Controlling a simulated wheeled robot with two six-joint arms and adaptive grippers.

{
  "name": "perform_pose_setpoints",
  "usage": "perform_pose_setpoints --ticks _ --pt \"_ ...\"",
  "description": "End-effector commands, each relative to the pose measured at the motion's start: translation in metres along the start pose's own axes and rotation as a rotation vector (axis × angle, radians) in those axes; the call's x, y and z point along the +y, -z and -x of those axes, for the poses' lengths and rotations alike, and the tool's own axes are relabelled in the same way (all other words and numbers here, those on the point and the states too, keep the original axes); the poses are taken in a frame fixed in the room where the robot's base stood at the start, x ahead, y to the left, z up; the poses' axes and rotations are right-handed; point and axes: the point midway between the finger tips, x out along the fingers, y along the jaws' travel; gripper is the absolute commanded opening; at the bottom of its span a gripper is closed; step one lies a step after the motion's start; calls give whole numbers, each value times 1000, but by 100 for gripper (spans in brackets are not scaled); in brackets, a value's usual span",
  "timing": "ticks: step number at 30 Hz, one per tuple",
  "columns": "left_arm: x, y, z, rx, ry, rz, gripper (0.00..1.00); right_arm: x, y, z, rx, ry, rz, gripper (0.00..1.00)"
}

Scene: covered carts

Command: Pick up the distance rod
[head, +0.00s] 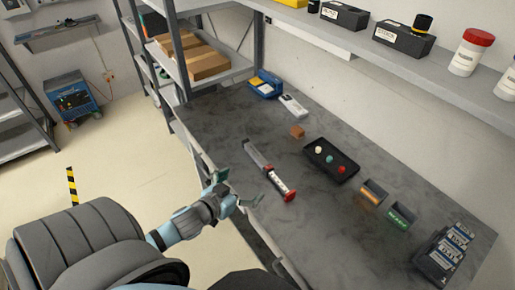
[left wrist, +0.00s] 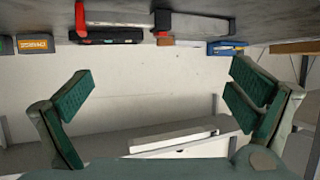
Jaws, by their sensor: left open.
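The distance rod (head: 270,171) seems to be the long grey and white bar with a red end, lying on the dark worktop near its front edge. In the left wrist view it (left wrist: 205,25) shows near the top, with its red end to the left. My left gripper (head: 238,188) is open and empty just in front of the worktop edge, left of the rod and apart from it. Its two green-padded fingers (left wrist: 160,88) are spread wide in the left wrist view. My right gripper is not in view.
On the worktop (head: 220,118) are a black tray (head: 322,170) with small coloured pieces, a brown block (head: 297,131), small bins (head: 373,192), a blue case (head: 265,85) and a dark box (head: 440,262). A shelf (head: 400,62) overhangs the back. A shelf rack stands at the far end.

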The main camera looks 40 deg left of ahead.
Motion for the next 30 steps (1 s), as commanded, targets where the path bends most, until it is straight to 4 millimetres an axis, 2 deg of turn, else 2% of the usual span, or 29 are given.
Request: perform_pose_setpoints --ticks 2,9,14,19,22,28,30 --pt "3 6 -14 16 -4 24 100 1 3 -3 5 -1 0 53" --pt "4 4 -77 14 -7 25 100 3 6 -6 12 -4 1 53" --pt "4 2 -99 14 -8 23 100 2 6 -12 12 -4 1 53" --pt "2 -4 -133 15 -8 23 100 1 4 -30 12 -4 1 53" --pt "2 -3 -143 14 -9 22 100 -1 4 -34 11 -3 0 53" --pt "2 0 -143 12 -9 20 100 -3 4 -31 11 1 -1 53" --pt "2 0 -143 12 -9 20 89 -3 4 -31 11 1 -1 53"
